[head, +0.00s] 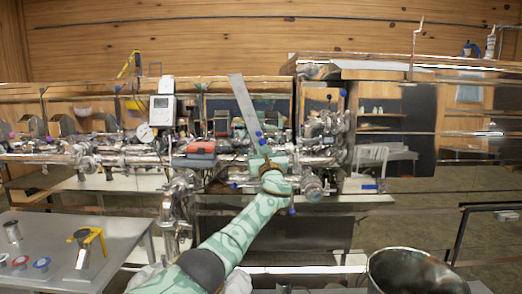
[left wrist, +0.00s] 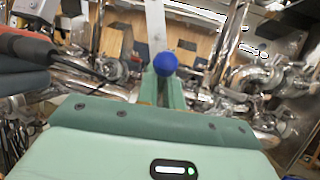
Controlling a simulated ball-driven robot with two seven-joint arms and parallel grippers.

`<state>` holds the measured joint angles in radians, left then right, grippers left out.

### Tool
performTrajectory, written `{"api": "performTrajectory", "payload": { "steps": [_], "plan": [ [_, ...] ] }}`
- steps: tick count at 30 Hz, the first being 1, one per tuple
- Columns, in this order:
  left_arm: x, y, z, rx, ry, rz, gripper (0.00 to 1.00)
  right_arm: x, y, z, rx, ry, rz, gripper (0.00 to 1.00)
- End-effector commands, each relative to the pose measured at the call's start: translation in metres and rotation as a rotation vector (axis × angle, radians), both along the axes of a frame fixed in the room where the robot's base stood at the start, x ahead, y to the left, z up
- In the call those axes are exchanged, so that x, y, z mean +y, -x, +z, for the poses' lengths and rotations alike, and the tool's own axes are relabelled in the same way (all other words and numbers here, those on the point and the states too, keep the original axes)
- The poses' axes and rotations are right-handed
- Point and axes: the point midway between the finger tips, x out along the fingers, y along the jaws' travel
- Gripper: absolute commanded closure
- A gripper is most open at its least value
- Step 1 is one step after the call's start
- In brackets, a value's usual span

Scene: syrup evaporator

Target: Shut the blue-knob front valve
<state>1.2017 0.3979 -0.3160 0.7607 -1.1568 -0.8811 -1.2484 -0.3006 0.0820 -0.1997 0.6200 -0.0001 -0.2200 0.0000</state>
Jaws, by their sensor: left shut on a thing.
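My left gripper (head: 262,157) reaches up to the pipework in the middle of the head view. In the left wrist view a round blue knob (left wrist: 165,63) sits at the tips of its green fingers, and the gripper is shut on it. In the head view a blue knob (head: 261,141) shows just past the fingers. A long flat pale metal bar (head: 243,103) rises from behind the fingertips, tilted to the left; I cannot tell whether it joins the knob. The valve body behind the gripper is hidden. My right gripper is out of view.
Shiny pipes (head: 110,157) run across the scene. A red-and-black tool (head: 201,149) lies left of the gripper, also in the left wrist view (left wrist: 25,45). A grey table (head: 120,235) holds a yellow-handled metal cup (head: 84,250). A metal pot (head: 405,278) stands front right.

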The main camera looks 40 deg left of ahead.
Motion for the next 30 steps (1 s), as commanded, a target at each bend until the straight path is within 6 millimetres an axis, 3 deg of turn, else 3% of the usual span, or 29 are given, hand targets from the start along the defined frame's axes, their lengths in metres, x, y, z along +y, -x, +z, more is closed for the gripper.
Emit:
{"api": "performTrajectory", "payload": {
  "steps": [8, 9, 11, 23, 30],
  "plan": [
    [-0.001, -0.001, -0.004, 0.008, -0.003, 0.000, 1.00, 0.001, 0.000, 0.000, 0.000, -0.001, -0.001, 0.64],
    [-0.001, -0.001, -0.004, 0.008, -0.003, -0.001, 0.86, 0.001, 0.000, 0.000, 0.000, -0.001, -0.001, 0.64],
    [-0.001, -0.001, -0.004, 0.007, -0.002, -0.001, 0.74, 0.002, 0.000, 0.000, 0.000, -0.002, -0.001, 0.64],
    [-0.007, 0.004, -0.003, 0.003, -0.002, -0.003, 0.74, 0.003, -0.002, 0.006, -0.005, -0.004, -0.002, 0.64],
    [-0.045, 0.037, -0.020, 0.003, 0.000, -0.006, 0.74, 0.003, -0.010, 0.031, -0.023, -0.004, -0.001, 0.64]
  ]
}}
